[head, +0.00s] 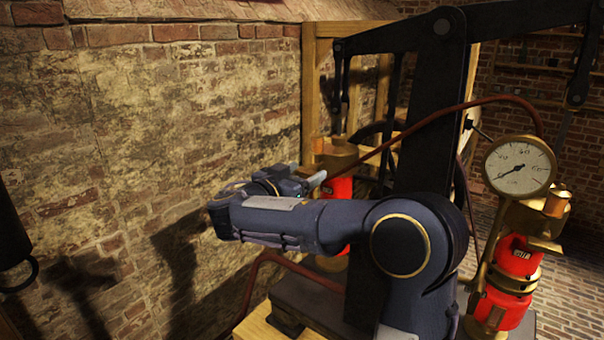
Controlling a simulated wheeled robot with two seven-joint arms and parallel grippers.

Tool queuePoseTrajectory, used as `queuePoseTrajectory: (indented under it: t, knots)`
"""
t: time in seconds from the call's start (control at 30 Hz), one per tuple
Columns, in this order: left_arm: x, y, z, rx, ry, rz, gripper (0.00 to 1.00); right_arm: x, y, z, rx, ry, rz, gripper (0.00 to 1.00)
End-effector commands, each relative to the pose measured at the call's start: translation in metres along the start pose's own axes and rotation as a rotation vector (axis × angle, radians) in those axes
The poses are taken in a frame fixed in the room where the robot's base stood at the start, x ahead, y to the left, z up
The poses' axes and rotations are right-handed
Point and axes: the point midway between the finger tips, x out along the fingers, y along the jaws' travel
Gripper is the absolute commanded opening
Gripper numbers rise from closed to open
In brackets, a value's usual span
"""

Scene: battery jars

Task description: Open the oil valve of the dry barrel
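Two red and brass barrels stand on a pump machine. The right barrel (511,262) shows most of its side, with a small dark label and brass fittings on top. The left barrel (340,190) is largely hidden behind my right arm; its brass top (335,157) shows. I cannot tell which barrel is dry, and I cannot make out an oil valve for certain. My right gripper (314,181) is in front of the left barrel, pointing right towards its upper part. Whether it touches is unclear, and its finger gap is not readable. My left gripper is not in view.
A round white gauge (520,166) stands above the right barrel. A black beam (435,100) on a tall post rises behind my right arm. A dark red hose (440,115) arches across the machine. A brick wall (180,130) closes the left side.

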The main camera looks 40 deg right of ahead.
Motion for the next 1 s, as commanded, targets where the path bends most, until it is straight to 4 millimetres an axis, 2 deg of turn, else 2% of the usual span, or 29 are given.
queuePoseTrajectory:
  t: [0.03, 0.27, 0.67, 1.0]
  knots:
    - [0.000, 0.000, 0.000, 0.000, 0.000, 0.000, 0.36, 0.000, 0.000, 0.000, 0.000, 0.000, 0.000, 0.55]
    - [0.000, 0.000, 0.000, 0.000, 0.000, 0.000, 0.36, 0.000, 0.000, 0.000, 0.000, 0.000, 0.000, 0.25]
    - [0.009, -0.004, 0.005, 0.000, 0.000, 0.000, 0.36, -0.001, 0.000, 0.003, -0.077, -0.001, 0.000, 0.24]
    - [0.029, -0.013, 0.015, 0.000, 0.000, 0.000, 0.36, -0.001, -0.002, 0.004, -0.342, -0.001, -0.002, 0.24]
